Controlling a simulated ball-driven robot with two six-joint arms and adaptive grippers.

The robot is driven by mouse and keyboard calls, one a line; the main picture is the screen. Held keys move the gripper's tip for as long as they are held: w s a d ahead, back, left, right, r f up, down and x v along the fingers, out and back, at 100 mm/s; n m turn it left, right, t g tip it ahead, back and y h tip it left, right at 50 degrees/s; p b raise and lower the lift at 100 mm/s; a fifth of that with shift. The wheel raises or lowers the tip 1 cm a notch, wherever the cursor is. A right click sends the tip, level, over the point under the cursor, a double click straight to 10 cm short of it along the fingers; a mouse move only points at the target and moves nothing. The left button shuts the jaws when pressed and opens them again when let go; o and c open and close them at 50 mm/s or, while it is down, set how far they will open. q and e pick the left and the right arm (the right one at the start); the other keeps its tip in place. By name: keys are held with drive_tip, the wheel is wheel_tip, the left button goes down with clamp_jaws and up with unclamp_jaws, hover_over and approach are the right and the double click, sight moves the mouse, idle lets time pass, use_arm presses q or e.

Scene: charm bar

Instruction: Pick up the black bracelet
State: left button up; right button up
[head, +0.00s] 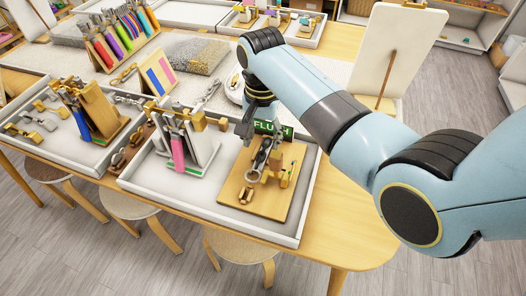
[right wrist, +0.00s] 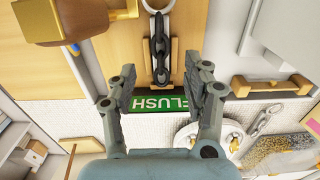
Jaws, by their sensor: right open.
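The black bracelet is a dark chain (head: 262,154) on a wooden stand (head: 254,204) in the front right tray. In the right wrist view the black bracelet (right wrist: 160,48) hangs at the top centre against the wood. My right gripper (head: 257,124) is above and at the far end of the stand, partly hidden by my arm. My left gripper is not in view.
The white tray (head: 248,229) also holds a pink-striped display (head: 178,153). Another tray with a blue-striped display (head: 82,122) stands at left. A white board (head: 391,50) stands behind my arm. The table's front right corner (head: 350,235) is bare.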

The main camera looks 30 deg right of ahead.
sight(263, 150)
wheel_tip(263, 150, down, 4)
drive_tip(key=shift+w+d, duration=0.1)
drive_tip(key=shift+w, duration=0.05)
drive_tip(key=shift+f, duration=0.25)
drive_tip(key=shift+c, duration=0.3)
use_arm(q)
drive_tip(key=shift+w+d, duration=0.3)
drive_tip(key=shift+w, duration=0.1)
use_arm(e)
clamp_jaws()
